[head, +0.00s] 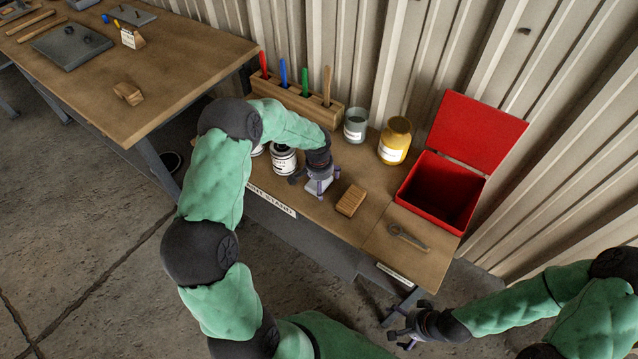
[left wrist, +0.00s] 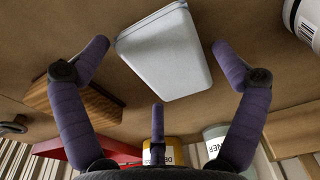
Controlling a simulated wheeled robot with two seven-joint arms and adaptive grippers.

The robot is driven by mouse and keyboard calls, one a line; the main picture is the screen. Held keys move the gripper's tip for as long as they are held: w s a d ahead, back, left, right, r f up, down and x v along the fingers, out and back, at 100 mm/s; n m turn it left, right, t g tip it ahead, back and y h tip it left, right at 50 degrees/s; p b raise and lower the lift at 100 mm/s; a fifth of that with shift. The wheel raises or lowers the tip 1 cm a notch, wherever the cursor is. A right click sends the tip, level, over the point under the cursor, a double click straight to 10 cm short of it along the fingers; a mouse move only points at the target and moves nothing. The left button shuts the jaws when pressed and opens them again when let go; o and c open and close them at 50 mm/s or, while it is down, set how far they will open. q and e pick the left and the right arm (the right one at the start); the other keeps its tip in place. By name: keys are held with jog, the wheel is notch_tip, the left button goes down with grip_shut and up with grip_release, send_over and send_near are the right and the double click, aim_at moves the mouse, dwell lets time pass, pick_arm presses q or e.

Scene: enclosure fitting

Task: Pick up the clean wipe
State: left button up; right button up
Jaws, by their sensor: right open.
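A pale grey-white flat pad, which looks like the clean wipe (head: 319,186), lies on the workbench below my left gripper; it also shows in the left wrist view (left wrist: 165,52). My left gripper (head: 318,190) points down over it. In the left wrist view its purple fingers (left wrist: 160,55) are open, one on each side of the pad, with small gaps visible. Part of the pad is hidden by the gripper in the head view. My right gripper (head: 402,322) is open and empty, off the bench's front edge at the lower right.
A ridged wooden block (head: 351,200) lies just right of the pad. A white-labelled can (head: 283,160) stands left. Behind are a glass jar (head: 355,125), a yellow jar (head: 395,140) and a wooden rack (head: 300,103). An open red box (head: 444,192) and a metal tool (head: 408,237) are at right.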

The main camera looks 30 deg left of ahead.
pick_arm(q)
jog(key=c, duration=0.4)
jog(key=shift+r, duration=0.45)
notch_tip(320, 180, up, 2)
jog(key=shift+r+p, duration=0.25)
jog(key=shift+p, duration=0.3)
jog(key=s+r, duration=0.1)
jog(key=r, duration=0.1)
jog(key=s+d+r+p, duration=0.1)
jog(key=s+r, duration=0.1)
jog(key=s+d+r+p, duration=0.1)
jog(key=s+r, duration=0.1)
jog(key=shift+d+r, duration=0.25)
jog(key=shift+r, duration=0.05)
jog(key=s+d+r+p, duration=0.2)
jog(key=s+d+r, duration=0.1)
jog(key=s, duration=0.4)
jog(key=shift+s+d, duration=0.3)
jog(key=shift+d, duration=0.1)
